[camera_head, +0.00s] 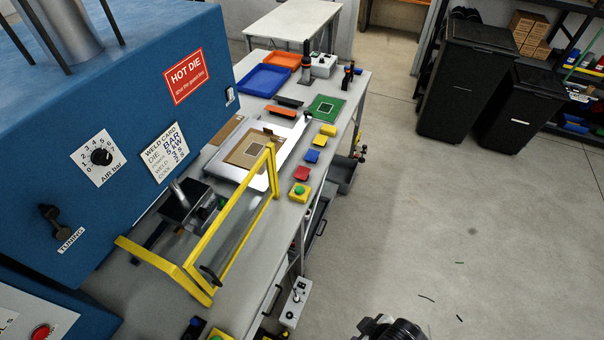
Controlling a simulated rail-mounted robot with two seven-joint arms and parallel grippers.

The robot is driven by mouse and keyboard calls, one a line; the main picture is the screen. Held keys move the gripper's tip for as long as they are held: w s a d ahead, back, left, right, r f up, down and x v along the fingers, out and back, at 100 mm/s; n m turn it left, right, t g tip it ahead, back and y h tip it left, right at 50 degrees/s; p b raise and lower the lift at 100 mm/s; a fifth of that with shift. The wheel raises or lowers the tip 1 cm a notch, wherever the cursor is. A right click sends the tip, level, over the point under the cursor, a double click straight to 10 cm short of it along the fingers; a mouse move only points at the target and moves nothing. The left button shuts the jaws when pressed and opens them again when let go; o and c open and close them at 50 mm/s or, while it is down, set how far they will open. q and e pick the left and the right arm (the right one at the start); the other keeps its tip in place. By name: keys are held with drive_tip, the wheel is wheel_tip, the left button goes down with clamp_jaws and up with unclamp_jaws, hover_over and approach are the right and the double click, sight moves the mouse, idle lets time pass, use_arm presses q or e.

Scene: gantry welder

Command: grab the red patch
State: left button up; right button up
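The red patch (302,173) is a small flat red square on the right edge of the grey workbench (245,240). It lies in a row between a blue patch (312,156) and a yellow box with a green button (299,191). Nothing covers or touches it from above. A dark part of what looks like my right gripper (390,328) shows at the bottom edge, over the floor and well away from the patch. Its fingers cannot be made out. My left gripper is not in view.
A yellow guard frame (200,265) stands on the bench left of the patch, before the blue welder (110,130). Yellow patches (320,141) lie behind the blue one. Blue (264,80) and orange (282,61) trays sit at the back. The floor right of the bench is open.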

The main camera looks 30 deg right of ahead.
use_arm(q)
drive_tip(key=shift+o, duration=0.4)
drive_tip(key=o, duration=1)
